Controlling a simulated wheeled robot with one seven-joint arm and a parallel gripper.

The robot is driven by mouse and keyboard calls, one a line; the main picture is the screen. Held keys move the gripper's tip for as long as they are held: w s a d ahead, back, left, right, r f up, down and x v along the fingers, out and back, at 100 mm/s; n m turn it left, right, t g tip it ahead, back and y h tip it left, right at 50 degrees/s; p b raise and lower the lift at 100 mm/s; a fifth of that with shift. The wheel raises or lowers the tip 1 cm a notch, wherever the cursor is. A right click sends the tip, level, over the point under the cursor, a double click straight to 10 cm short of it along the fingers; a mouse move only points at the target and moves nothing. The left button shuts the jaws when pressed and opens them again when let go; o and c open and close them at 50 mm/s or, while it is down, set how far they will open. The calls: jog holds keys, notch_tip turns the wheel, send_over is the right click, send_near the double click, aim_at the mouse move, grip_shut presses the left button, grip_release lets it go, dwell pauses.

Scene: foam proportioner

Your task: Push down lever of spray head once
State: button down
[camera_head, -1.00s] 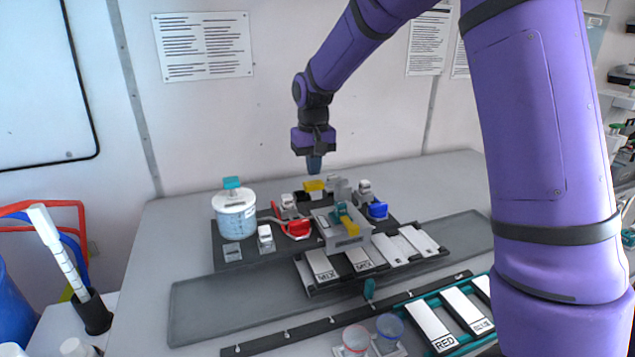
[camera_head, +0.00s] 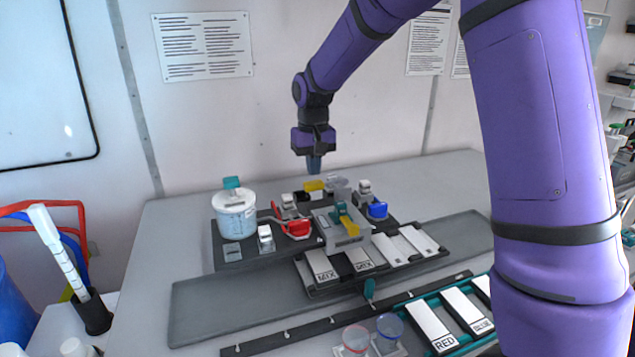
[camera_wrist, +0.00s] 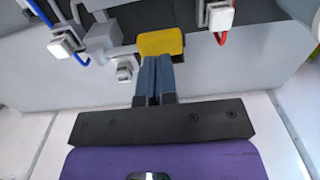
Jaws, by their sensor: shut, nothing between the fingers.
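My gripper (camera_head: 314,171) points straight down at the back of the bench rig, its two blue-grey fingers pressed together and empty. It is just above a yellow lever-like block (camera_head: 313,185). In the wrist view the block (camera_wrist: 161,42) lies right at the fingertips (camera_wrist: 156,60), which overlap its near edge; I cannot tell whether they touch it. The block sits on a dark part, and its underside is hidden. A second yellow and teal lever (camera_head: 345,220) is on the grey block at the middle front.
A clear tub (camera_head: 236,215) with a teal top stands at the left. A red part (camera_head: 297,228) and a blue part (camera_head: 377,210) flank the middle. Grey fittings (camera_wrist: 99,37) stand close to the yellow block. The wall is close behind.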

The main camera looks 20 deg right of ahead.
aim_at(314, 182)
jog(key=shift+f, duration=0.1)
dwell(0.3)
jog(key=shift+f, duration=2.35)
jog(key=shift+r, duration=4.05)
